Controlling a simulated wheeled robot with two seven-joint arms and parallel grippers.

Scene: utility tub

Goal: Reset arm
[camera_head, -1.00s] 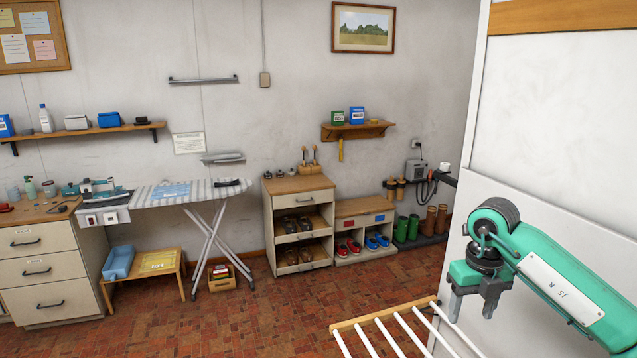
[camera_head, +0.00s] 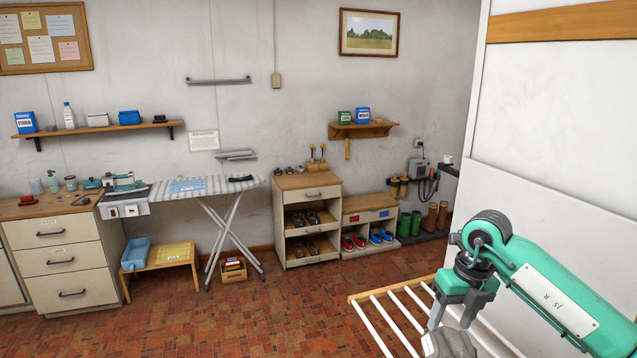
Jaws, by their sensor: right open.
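My right arm, teal with a dark wrist, comes in from the right edge. My right gripper (camera_head: 453,314) points down over the slatted rack with its fingers apart. A grey item (camera_head: 452,346) with a pale patch lies just below the fingertips at the bottom edge, partly cut off. I cannot tell what it is or whether the fingers touch it. My left gripper is not in view.
A rack with white bars and a wooden rail (camera_head: 392,288) stands below the gripper. A white panel (camera_head: 560,130) rises close behind my right arm. An ironing board (camera_head: 205,190), drawers (camera_head: 62,258) and a shoe cabinet (camera_head: 310,225) line the wall. The brick floor in the middle is clear.

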